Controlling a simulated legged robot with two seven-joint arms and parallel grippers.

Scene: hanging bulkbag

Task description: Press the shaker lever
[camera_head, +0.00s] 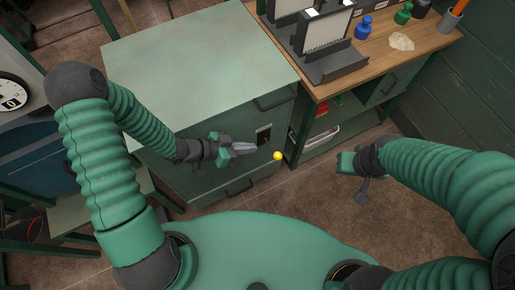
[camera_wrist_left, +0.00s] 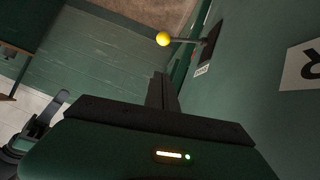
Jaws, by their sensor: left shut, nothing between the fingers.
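The shaker lever's yellow ball knob (camera_head: 278,156) sticks out in front of a dark slot plate (camera_head: 264,135) on the front of a green cabinet (camera_head: 205,45). My left gripper (camera_head: 250,149) is shut and empty, its fingertips just left of the knob with a small gap showing. In the left wrist view the yellow ball (camera_wrist_left: 163,38) sits on a thin rod from the dark plate (camera_wrist_left: 212,38), beyond the shut fingertips (camera_wrist_left: 161,78). The knob does not appear touched. My right gripper (camera_head: 352,165) hangs over the floor to the right; its fingers are unclear.
A wooden bench (camera_head: 385,45) at upper right holds a dark rack device, small blue and green bottles and a pen cup. Cabinet handles (camera_head: 240,187) protrude near the left arm. A dial scale (camera_head: 12,93) stands at the left. Open floor lies between the cabinet and my body.

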